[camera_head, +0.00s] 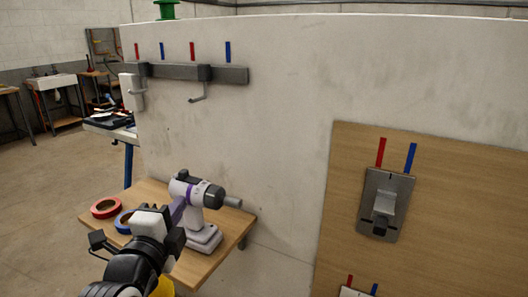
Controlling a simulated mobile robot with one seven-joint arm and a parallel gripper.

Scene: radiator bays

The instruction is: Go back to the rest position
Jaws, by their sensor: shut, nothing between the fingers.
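My gripper (172,226) is at the lower left, in front of a small wooden shelf (243,215). It is shut and holds nothing. Its fingertips are hard to make out against the white and purple cordless drill (205,205) behind it. The drill stands upright on the shelf with its grey nose pointing right. I cannot tell whether my gripper touches the drill. My black and white arm comes in from the bottom edge.
A red tape ring (106,207) and a blue one (124,222) lie on the shelf left of the drill. A grey rail (172,72) with hooks is on the pale wall (290,90). A wooden panel (330,230) with a grey bracket (384,203) is at right. Open floor is at left.

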